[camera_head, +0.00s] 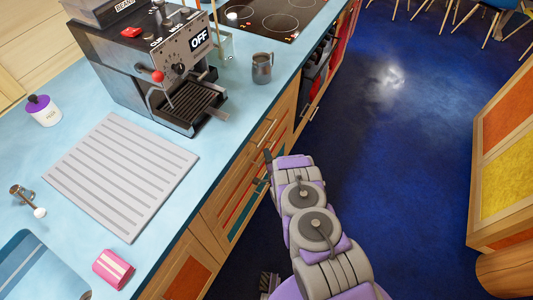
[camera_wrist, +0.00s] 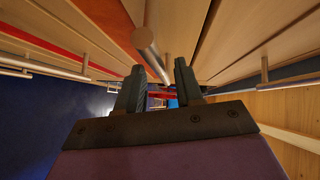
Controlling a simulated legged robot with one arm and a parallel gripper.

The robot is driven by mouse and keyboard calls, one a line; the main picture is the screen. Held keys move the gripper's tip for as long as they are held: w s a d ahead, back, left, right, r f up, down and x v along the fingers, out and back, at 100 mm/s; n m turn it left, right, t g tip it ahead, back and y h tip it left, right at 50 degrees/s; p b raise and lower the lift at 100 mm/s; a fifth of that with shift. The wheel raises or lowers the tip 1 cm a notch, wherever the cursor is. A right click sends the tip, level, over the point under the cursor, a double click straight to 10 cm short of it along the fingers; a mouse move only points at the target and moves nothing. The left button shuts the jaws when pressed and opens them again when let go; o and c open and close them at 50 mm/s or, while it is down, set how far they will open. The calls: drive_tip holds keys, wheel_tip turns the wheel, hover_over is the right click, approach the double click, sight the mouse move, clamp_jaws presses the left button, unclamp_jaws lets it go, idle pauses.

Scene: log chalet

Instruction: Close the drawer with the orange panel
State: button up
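In the wrist view an orange panel (camera_wrist: 122,28) shows at the top, between wooden boards. A round metal bar handle (camera_wrist: 150,48) runs from beside it toward my gripper (camera_wrist: 158,85). The two dark fingers are apart with nothing seen held between them. The handle's end overlaps the gap between the fingers; I cannot tell whether it touches them. In the head view my arm reaches to the wooden drawer fronts under the counter, and my gripper (camera_head: 267,165) shows only as a dark tip there. How far the orange-panelled drawer is open cannot be made out.
A blue counter (camera_head: 75,85) holds a coffee machine (camera_head: 160,70), a metal mug (camera_head: 262,67) and a grey ribbed mat (camera_head: 120,170). Blue floor (camera_head: 390,150) is free right of my arm. A wooden cabinet (camera_head: 475,195) with coloured panels stands at far right.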

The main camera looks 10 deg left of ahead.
drive_tip(key=p+v, duration=0.4)
drive_tip(key=v, duration=1.1)
drive_tip(key=shift+a, duration=0.15)
